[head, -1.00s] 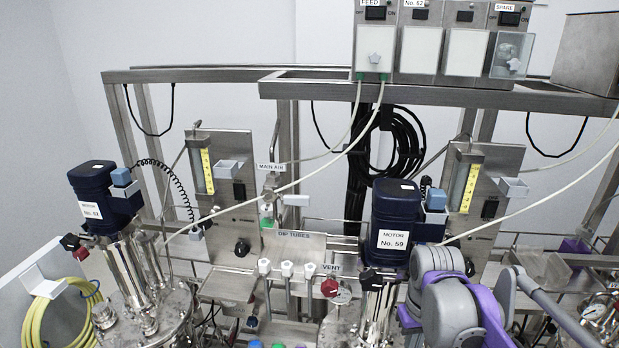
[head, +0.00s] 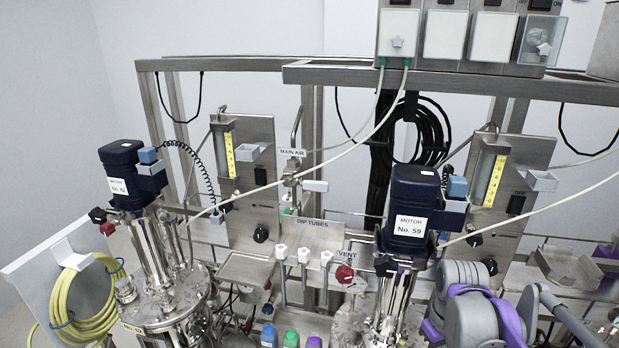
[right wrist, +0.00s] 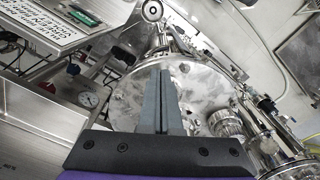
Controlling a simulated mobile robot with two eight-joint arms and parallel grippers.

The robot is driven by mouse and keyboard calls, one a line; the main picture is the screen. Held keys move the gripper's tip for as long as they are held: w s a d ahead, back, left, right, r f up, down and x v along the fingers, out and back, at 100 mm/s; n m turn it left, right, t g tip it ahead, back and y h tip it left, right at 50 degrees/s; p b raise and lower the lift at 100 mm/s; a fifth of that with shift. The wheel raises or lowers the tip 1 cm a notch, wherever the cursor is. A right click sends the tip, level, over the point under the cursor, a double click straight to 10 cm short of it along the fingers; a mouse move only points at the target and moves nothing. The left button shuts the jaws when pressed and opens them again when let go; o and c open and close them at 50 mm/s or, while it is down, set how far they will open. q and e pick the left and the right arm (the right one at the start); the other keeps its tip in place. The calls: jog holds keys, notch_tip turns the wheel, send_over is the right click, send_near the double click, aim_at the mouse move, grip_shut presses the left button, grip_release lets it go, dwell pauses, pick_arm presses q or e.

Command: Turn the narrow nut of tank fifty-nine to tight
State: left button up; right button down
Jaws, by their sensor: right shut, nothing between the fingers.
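The blue motor labelled No. 59 (head: 412,195) stands on a shiny metal column (head: 395,300) above tank fifty-nine, whose lid shows only partly in the head view. In the right wrist view a round polished lid (right wrist: 125,108) with several fittings lies beyond my right gripper (right wrist: 165,75). That gripper is shut and empty, its fingers pointing over the lid. A ribbed round fitting (right wrist: 228,122) is right of the fingers. I cannot tell which fitting is the narrow nut, nor whether the fingers touch anything. My left gripper is not in view.
The dip tubes rack (head: 318,235) and red vent knob (head: 344,273) are left of motor fifty-nine.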

jog(key=shift+f, duration=0.55)
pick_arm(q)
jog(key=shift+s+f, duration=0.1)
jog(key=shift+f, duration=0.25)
pick_arm(e)
jog(key=shift+w, duration=0.1)
jog(key=shift+w+a+r, duration=0.1)
jog(key=shift+w+a, duration=0.05)
jog(key=shift+a, duration=0.05)
jog(key=shift+a, duration=0.3)
jog(key=shift+s+a, duration=0.3)
jog(key=shift+a, duration=0.05)
jog(key=shift+s+a, duration=0.1)
jog(key=shift+a, duration=0.35)
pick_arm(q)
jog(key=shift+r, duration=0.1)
pick_arm(e)
jog(key=shift+a, duration=0.15)
jog(key=shift+s+a, duration=0.1)
jog(key=shift+s, duration=0.2)
